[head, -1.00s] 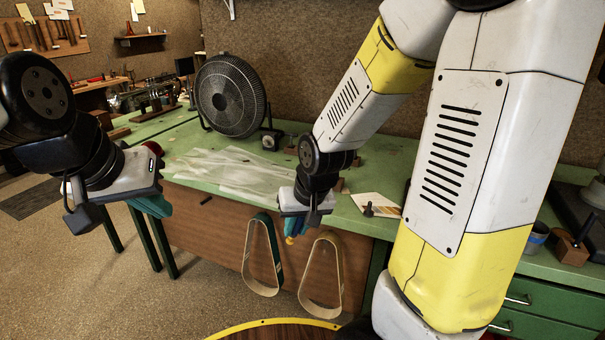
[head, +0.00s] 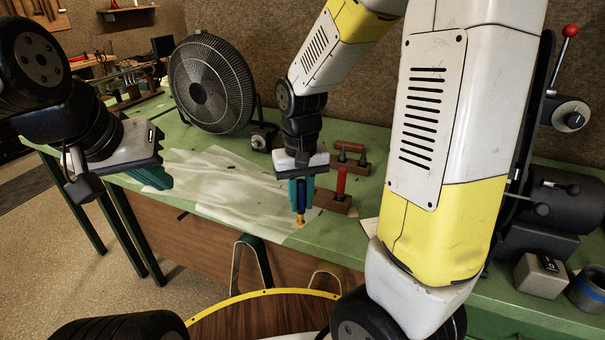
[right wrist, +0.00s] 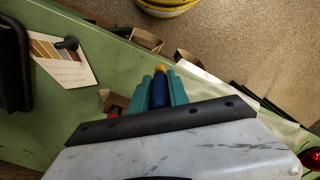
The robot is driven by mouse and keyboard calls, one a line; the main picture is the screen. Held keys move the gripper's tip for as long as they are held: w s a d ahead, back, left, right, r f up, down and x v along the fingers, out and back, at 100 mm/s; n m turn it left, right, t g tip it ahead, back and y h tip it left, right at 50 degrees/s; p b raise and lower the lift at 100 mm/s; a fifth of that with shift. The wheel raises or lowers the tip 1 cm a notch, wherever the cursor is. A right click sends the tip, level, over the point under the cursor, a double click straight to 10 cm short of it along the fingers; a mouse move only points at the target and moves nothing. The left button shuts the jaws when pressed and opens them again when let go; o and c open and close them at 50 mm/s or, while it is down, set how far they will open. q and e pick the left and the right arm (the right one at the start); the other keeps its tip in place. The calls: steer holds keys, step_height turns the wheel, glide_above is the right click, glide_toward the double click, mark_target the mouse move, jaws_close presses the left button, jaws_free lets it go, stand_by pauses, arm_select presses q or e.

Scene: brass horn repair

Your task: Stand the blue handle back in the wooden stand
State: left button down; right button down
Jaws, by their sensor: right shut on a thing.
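My right gripper (head: 301,190) is shut on the blue handle (head: 301,197), which hangs upright with its yellow-orange tip down, over the green bench near its front edge. The handle also shows between the teal fingers in the right wrist view (right wrist: 161,92). A small wooden stand (head: 331,204) holding a red handle (head: 341,182) is just right of the gripper; part of the stand is hidden. I cannot tell whether the blue tip touches the bench. My left gripper (head: 155,178) hangs at the left, away from the stand; its finger gap is not clear.
A black fan (head: 211,84) stands at the back left of the bench. A clear plastic sheet (head: 222,185) lies left of the gripper. Another wooden block with a bar (head: 350,157) is behind the stand. A card (right wrist: 62,60) lies nearby. A round wooden stool top (head: 265,318) is in front.

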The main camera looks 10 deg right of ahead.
steer(key=shift+w+d+f, duration=0.8)
steer(key=shift+w+d, duration=0.2)
steer(key=shift+w, duration=1.45)
steer(key=shift+w+d+f, duration=0.85)
steer(key=shift+w+d, duration=0.2)
steer(key=shift+w, duration=1.45)
steer(key=shift+w+d+f, duration=0.8)
steer(key=shift+w+d, duration=0.2)
steer(key=shift+w, duration=1.45)
steer(key=shift+f, duration=0.1)
steer(key=c, duration=1.3)
jaws_free()
steer(key=shift+o, duration=0.2)
